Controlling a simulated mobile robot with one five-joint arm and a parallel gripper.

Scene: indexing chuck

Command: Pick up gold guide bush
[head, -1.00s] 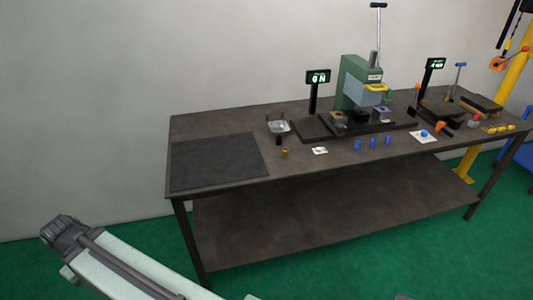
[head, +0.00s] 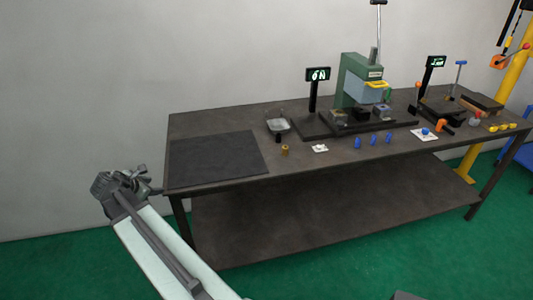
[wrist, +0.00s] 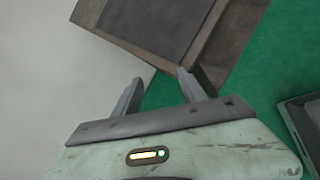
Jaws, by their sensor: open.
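The gold guide bush (head: 285,150) is a small upright brass-coloured cylinder near the front edge of the table, just right of the dark mat. My gripper (head: 153,187) is off the table's left end, well left of the bush and apart from it. In the wrist view my gripper (wrist: 158,82) is open, with nothing between its two fingers. The bush does not show in the wrist view.
The dark mat (head: 215,160) covers the left of the table (head: 330,165). A grey tray (head: 278,125), a small black piece (head: 278,138), a white pad (head: 320,148) and several blue pieces (head: 373,140) are near the bush. A green press (head: 352,80) stands behind.

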